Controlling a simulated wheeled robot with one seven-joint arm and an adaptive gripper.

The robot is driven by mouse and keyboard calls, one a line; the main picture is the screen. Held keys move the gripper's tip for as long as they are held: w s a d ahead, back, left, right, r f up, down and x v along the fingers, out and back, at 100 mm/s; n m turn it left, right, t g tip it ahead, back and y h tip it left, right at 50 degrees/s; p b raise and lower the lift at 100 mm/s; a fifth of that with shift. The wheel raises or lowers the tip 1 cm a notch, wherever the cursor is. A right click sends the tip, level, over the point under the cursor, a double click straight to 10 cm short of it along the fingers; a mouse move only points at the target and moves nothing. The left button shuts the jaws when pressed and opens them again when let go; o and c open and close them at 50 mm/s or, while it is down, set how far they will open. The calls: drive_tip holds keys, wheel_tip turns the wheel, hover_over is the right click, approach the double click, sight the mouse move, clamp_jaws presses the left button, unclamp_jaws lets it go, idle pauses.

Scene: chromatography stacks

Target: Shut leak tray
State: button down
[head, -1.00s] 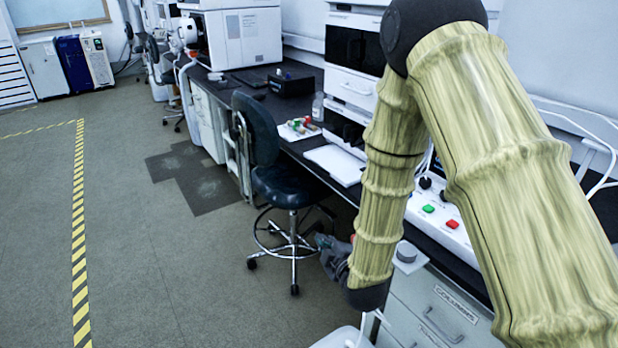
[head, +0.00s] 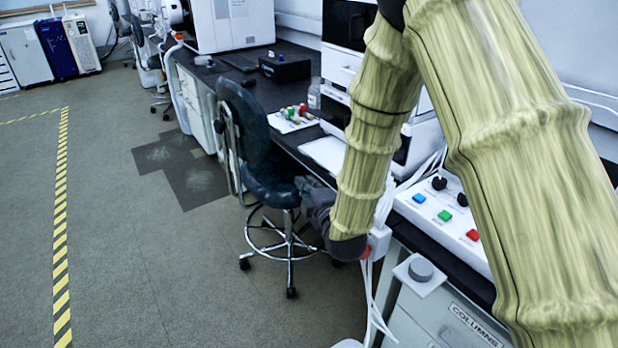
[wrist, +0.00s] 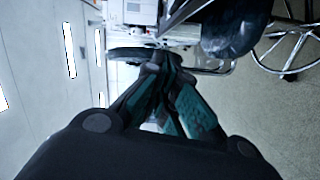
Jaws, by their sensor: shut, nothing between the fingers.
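A flat white tray (head: 323,154), which looks like the leak tray, sticks out from the base of the instrument stack (head: 348,45) over the black bench. Its right part is hidden behind my arm. My gripper (head: 303,184) is in front of the bench edge, lower in the picture than the tray and apart from it, close to the stool seat. In the wrist view its dark and teal fingers (wrist: 165,112) are together and hold nothing. I cannot make out the tray in the wrist view.
A dark stool (head: 272,182) stands close left of my gripper; it also shows in the wrist view (wrist: 235,30). A small tray of coloured caps (head: 291,119) lies left of the white tray. A control box with buttons (head: 443,214) is at right. Open floor lies left.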

sight(332, 165)
drive_tip(key=w+f, duration=0.1)
drive_tip(key=w, duration=0.9)
drive_tip(key=shift+f, duration=0.2)
drive_tip(key=shift+w+a, duration=0.1)
drive_tip(key=w+d, duration=0.1)
drive_tip(key=d, duration=0.1)
drive_tip(key=w+d, duration=0.2)
drive_tip(key=d, duration=0.1)
drive_tip(key=w+d+b, duration=0.1)
drive_tip(key=w+d, duration=0.1)
drive_tip(key=d, duration=0.1)
drive_tip(key=shift+w+d, duration=0.1)
drive_tip(key=shift+w, duration=0.15)
